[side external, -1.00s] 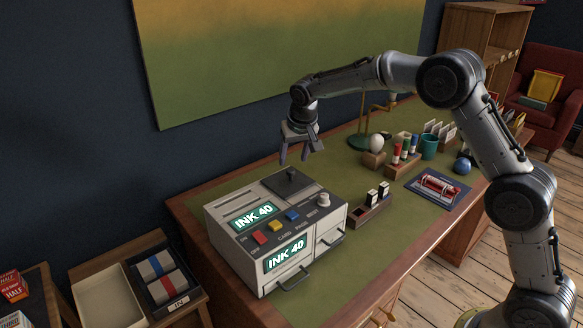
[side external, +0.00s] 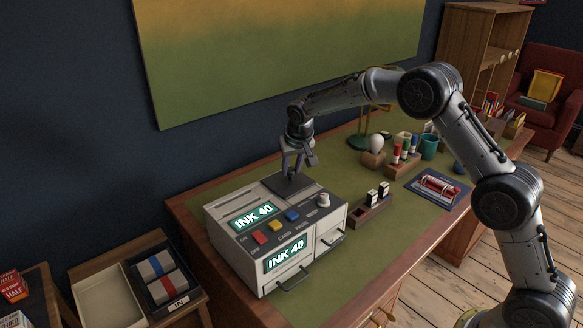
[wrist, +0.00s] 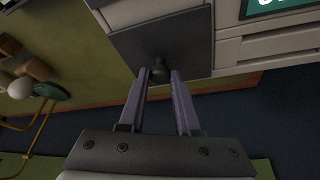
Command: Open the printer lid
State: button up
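The printer (side external: 275,235) is a pale box with an INK 40 display on its top and another on its front. Its dark square lid (side external: 289,188) lies flat on the back right of the top. In the wrist view the lid (wrist: 185,55) has a small dark knob (wrist: 158,66) standing on it. My gripper (side external: 291,172) is low over the lid, pointing down. In the wrist view its two fingers (wrist: 158,75) are apart, with the knob between their tips. I cannot tell whether either finger touches the knob.
Red, yellow and blue buttons (side external: 275,226) and a pale knob (side external: 323,200) sit on the printer's top. A wooden holder with cartridges (side external: 371,208) stands to its right. An egg-shaped object (side external: 376,142) and a desk lamp (side external: 362,141) are behind.

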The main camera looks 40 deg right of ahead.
grip_shut()
dwell(0.9)
jog(key=d, duration=1.1)
jog(key=shift+d, duration=0.15)
jog(key=o, duration=0.8)
grip_release()
jog(key=v, duration=1.4)
